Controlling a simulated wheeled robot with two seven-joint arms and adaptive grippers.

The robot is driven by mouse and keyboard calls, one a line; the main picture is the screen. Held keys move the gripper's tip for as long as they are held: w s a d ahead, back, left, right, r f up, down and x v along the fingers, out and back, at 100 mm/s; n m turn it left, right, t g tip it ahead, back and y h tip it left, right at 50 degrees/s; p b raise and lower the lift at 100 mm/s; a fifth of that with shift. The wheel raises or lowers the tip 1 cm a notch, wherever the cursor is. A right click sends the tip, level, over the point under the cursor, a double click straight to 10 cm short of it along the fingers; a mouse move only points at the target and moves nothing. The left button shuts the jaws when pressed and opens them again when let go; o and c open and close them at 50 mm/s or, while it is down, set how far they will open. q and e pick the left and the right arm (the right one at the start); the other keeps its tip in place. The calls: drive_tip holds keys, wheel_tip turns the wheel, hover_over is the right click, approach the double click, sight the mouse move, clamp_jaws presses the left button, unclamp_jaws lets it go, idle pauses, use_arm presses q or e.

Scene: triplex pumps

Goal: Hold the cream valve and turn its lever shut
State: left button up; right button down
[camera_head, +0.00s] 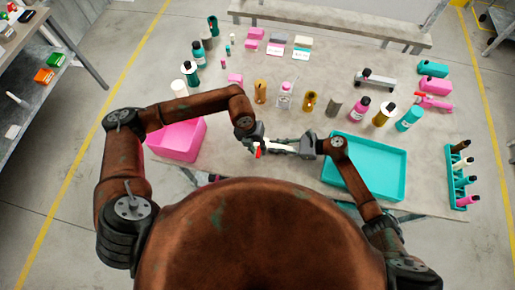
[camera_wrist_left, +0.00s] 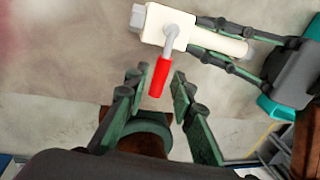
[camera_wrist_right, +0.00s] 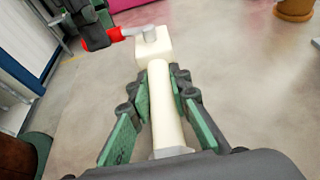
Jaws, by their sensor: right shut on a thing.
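The cream valve (camera_wrist_right: 165,105) is a cream tube with a block at one end and a grey stem with a red lever (camera_wrist_right: 100,38). My right gripper (camera_wrist_right: 165,78) is shut on the tube of the valve and holds it up. In the left wrist view the valve block (camera_wrist_left: 165,28) is at the top and the red lever (camera_wrist_left: 159,77) hangs down from it. My left gripper (camera_wrist_left: 163,82) is open, with the lever's end between or just before its fingertips; contact cannot be told. In the head view the valve (camera_head: 283,147) lies between both grippers.
A teal tray (camera_head: 392,190) lies on the table right of the grippers. A pink bin (camera_head: 178,140) stands at the left. Several bottles and cylinders stand farther back on the table. A teal rack (camera_head: 457,185) with bottles is at the right edge.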

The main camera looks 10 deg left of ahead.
use_arm(q)
drive_tip(key=shift+o, duration=0.5)
wheel_tip(320, 180, up, 12)
drive_tip(key=a, duration=0.2)
drive_tip(key=shift+a, duration=0.2)
drive_tip(key=shift+f, duration=0.1)
use_arm(e)
drive_tip(key=c, duration=1.7)
unclamp_jaws()
drive_tip(key=shift+d, duration=0.1)
